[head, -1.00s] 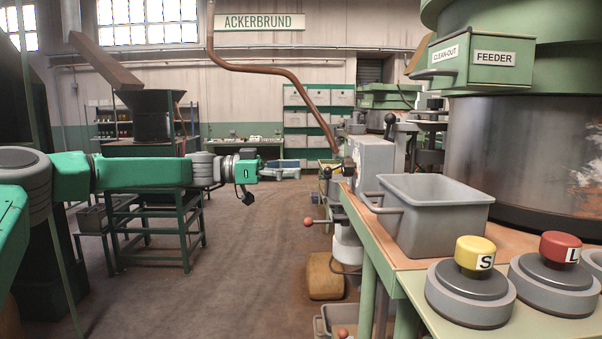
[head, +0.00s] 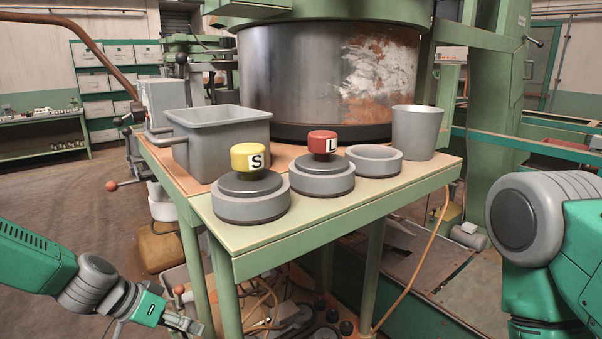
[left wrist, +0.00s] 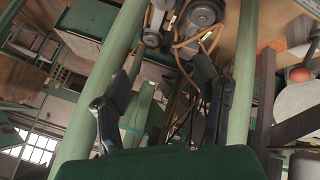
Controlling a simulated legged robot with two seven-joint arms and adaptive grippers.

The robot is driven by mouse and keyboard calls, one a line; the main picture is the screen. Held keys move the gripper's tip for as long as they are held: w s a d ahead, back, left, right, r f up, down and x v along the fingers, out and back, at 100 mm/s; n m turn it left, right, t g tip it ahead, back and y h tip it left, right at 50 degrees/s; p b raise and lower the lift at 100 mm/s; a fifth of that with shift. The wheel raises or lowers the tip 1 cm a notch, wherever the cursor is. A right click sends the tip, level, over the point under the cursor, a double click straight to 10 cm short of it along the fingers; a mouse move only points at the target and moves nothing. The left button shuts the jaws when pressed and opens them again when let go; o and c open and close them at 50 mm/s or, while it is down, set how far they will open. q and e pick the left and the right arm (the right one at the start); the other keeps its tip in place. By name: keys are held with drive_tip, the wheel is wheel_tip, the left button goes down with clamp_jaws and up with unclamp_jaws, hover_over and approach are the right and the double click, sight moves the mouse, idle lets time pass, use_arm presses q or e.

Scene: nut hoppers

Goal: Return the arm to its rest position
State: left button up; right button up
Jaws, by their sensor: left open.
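My left arm comes in at the lower left of the head view. Its gripper (head: 184,323) is low, in front of the table's left leg, below the table top. In the left wrist view the two fingers (left wrist: 160,105) stand apart with nothing between them; table legs and cables show beyond. My right arm (head: 545,235) shows only as a grey joint and green links at the right edge; its gripper is out of the picture.
On the green table (head: 330,215) stand a grey bin (head: 225,140), a yellow S knob (head: 250,157), a red L knob (head: 323,143), an empty grey ring (head: 373,160) and a grey cup (head: 416,133). Crates and cables lie under it. Open floor (head: 50,190) is at the left.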

use_arm(q)
drive_tip(key=s+d+f+n+g+y+b, duration=0.1)
drive_tip(key=s+f+g+y, duration=0.1)
drive_tip(key=s+f, duration=0.85)
drive_tip(key=s+a+f+n+y+b, duration=0.1)
drive_tip(key=s+f, duration=0.4)
drive_tip(key=s, duration=0.6)
drive_tip(key=s+a+f+n+g+y+b, duration=0.1)
drive_tip(key=s+a+f+y+b, duration=0.1)
drive_tip(key=s, duration=0.9)
wheel_tip(320, 180, down, 3)
drive_tip(key=a+y, duration=0.1)
drive_tip(key=a, duration=0.1)
drive_tip(key=shift+a+r+n+y, duration=0.15)
drive_tip(key=shift+a+n+y, duration=0.15)
drive_tip(key=shift+n+y, duration=0.1)
drive_tip(key=shift+a, duration=0.1)
